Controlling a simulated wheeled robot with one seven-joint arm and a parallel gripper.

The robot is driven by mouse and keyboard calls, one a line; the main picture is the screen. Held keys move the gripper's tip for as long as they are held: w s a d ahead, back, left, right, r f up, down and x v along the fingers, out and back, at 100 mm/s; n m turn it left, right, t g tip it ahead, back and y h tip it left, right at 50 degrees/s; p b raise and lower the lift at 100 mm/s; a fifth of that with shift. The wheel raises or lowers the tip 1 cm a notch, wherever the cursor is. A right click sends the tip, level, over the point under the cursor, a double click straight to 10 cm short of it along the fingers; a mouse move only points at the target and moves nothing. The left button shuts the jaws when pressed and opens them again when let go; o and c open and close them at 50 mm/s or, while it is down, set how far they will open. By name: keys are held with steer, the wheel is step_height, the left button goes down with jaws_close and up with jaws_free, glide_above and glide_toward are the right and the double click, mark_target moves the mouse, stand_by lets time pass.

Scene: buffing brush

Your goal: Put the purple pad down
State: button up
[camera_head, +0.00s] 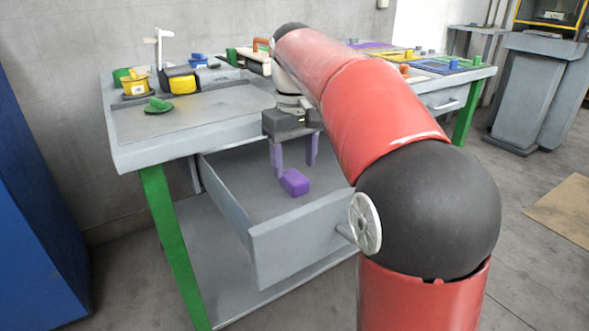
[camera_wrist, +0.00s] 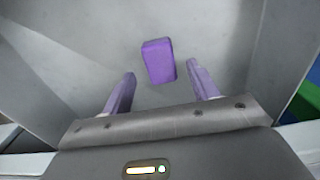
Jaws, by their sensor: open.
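The purple pad (camera_head: 294,183) is in the open grey drawer (camera_head: 290,238) under the workbench. In the wrist view the purple pad (camera_wrist: 159,60) lies on the drawer floor, just beyond my fingertips and roughly between their lines. My gripper (camera_head: 296,168) points down into the drawer, with its two purple fingers apart. In the wrist view my gripper (camera_wrist: 161,74) is open with nothing between its fingers. A clear gap shows between the pad and each finger there.
The workbench (camera_head: 210,112) has a green pad (camera_head: 158,104) and several coloured holders at its left, and coloured trays at its right. The drawer walls surround my gripper. A blue cabinet (camera_head: 35,220) stands at the left. Much of the drawer floor is bare.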

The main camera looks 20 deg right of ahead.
mark_target(295, 177)
step_height(295, 177, up, 8)
steer(key=p, duration=0.2)
stand_by(0.3)
